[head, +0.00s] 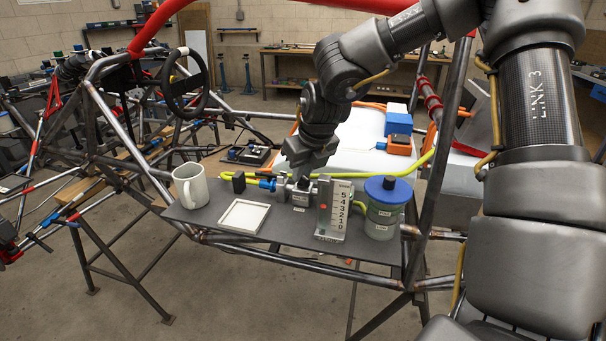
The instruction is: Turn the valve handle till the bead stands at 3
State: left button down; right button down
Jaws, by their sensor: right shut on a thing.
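The valve (301,192) is a small grey metal block on the dark shelf, joined on its left to a blue fitting and yellow-green hose. My right gripper (299,174) comes down from above and is shut at the top of the valve. The handle is hidden between its fingers. The gauge (334,212) stands upright just right of the valve, with a white number scale running from 5 at the top down. I cannot tell surely whether that is the bead. My left gripper is out of view.
The dark shelf (240,228) also holds a white mug (190,186), a square white tray (244,217) and a blue-lidded jar (383,209) right of the gauge. Chassis tubes surround the shelf. A red tube crosses above. Orange and blue boxes (398,130) stand behind.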

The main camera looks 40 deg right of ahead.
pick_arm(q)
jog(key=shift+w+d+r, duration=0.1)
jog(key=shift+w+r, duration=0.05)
pick_arm(e)
jog(key=c, duration=1.4)
grip_release()
jog(key=shift+s+r, duration=0.15)
jog(key=shift+r, duration=0.35)
jog(key=v, duration=0.9)
jog(key=shift+r, duration=0.4)
